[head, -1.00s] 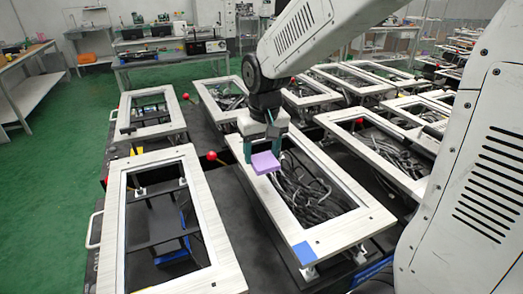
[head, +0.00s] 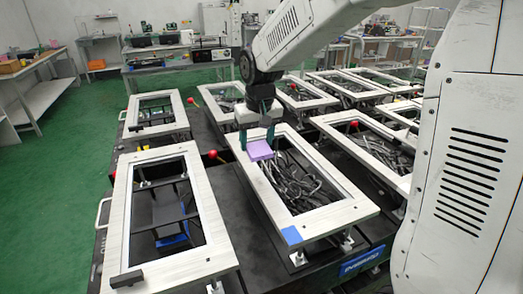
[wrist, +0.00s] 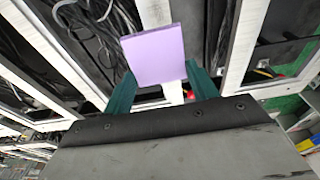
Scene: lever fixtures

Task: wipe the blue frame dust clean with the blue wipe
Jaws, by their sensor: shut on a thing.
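My gripper (head: 259,140) has green fingers and is shut on a flat purple pad, the only wipe-like thing I see. The pad (head: 260,150) is over the far left part of a pale frame (head: 344,214); I cannot tell whether it touches it. In the wrist view the pad (wrist: 153,54) sits between the two green fingers of my gripper (wrist: 160,82) and hides what is behind it. A flat blue square patch (head: 291,235) lies on the frame's near left corner, well apart from the pad. No purple patch shows.
The frame's opening holds dark cables (head: 290,180). Another pale frame (head: 213,225) stands to the left, with a dark block (head: 126,279) on its near corner. More frames stand behind and right. A red ball knob (head: 212,154) is left of my gripper.

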